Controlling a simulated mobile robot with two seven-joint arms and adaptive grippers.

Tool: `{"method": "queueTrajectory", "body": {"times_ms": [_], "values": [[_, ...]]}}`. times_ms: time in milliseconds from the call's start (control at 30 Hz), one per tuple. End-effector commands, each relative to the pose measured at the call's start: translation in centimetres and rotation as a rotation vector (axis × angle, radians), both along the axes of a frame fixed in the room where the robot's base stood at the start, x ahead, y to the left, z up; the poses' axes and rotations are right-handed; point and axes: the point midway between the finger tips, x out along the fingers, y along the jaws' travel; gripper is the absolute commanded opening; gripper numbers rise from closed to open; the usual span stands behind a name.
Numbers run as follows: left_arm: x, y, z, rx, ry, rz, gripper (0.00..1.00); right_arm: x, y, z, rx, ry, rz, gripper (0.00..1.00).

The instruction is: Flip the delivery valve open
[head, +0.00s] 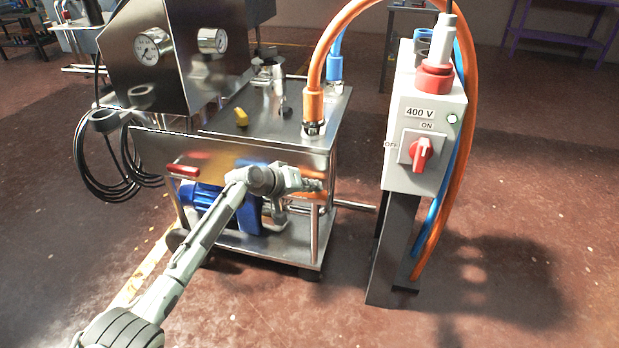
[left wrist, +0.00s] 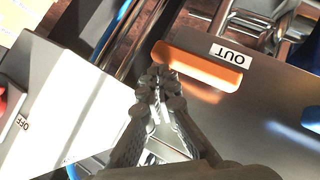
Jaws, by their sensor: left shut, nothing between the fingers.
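An orange lever handle (left wrist: 198,66) beside a label reading OUT (left wrist: 231,53) lies along the steel front panel in the left wrist view. I take it as the delivery valve's handle. In the head view my arm and gripper partly hide that spot. My left gripper (head: 319,184) is at the right part of the machine's front. In the left wrist view its fingertips (left wrist: 160,77) are together and empty, close to one end of the orange handle. I cannot tell whether they touch it. My right gripper is not in view.
The steel machine (head: 165,143) carries gauges, a yellow knob (head: 241,117) and a red handle (head: 183,171). Floor lies open in front.

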Motion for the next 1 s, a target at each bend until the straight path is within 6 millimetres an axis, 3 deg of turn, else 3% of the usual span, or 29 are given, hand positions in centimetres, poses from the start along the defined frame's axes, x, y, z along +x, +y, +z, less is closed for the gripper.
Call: {"method": "queueTrajectory", "body": {"times_ms": [167, 467, 800, 1000], "values": [[0.1, -0.2, 2.3, -0.002, -0.002, 0.001, 0.00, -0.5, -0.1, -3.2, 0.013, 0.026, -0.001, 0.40], [-0.1, -0.4, 4.3, -0.002, -0.004, 0.004, 0.00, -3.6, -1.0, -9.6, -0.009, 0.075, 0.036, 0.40], [-4.8, 1.3, 9.0, -0.001, -0.005, 0.005, 0.00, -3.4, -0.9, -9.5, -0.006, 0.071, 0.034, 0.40], [-6.3, 1.7, 10.6, -0.001, -0.004, 0.006, 0.00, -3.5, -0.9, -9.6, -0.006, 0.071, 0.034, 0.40]]}}
